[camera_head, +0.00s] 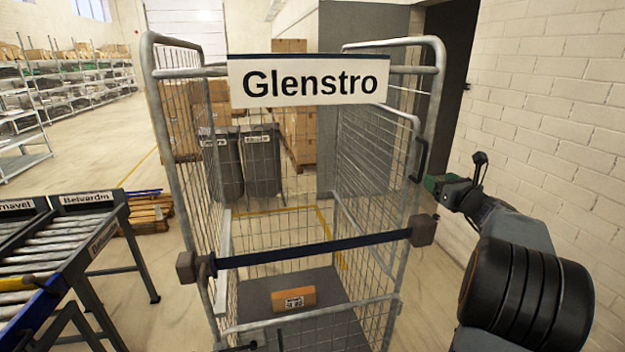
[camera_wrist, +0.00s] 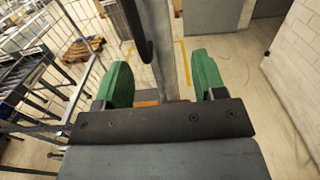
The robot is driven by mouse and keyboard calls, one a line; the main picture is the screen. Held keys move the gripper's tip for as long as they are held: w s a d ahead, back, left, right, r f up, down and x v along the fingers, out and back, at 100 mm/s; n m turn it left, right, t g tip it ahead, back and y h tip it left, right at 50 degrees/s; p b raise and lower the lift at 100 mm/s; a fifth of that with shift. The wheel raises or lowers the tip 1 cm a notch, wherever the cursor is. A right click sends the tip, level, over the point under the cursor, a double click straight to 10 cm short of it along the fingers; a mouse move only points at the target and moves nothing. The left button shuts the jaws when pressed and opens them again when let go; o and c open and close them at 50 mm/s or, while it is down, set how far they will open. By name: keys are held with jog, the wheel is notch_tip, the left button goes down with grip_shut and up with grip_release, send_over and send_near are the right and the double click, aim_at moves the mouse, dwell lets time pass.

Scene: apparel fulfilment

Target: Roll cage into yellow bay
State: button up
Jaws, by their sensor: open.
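A tall grey wire roll cage (camera_head: 159,112) stands upright directly ahead, with a white "Glenstro" sign across its top. A dark handle (camera_head: 419,160) is on its right post; a dark handle also shows beside a grey post in the wrist view (camera_wrist: 138,30). My gripper (camera_head: 437,184) is just right of that post in the head view. In the wrist view my gripper (camera_wrist: 164,80) has its green fingers apart, with the post between or just beyond them; contact cannot be told. Yellow floor lines (camera_head: 322,222) show through the cage mesh, partly hidden.
A dark strap (camera_head: 310,251) crosses the cage front; a small brown box (camera_head: 293,299) lies on its base. A roller conveyor (camera_head: 50,245) stands left, a pallet (camera_head: 148,213) behind it. A white brick wall (camera_head: 550,120) is close on the right. Grey bins (camera_head: 262,160) stand beyond.

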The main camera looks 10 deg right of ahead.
aim_at(425, 170)
jog(key=shift+w+p, duration=0.6)
jog(key=shift+w, duration=3)
jog(key=shift+a, duration=0.15)
jog(key=c, duration=0.4)
jog(key=shift+r, duration=0.1)
jog(key=c, duration=0.6)
jog(key=shift+r, duration=0.1)
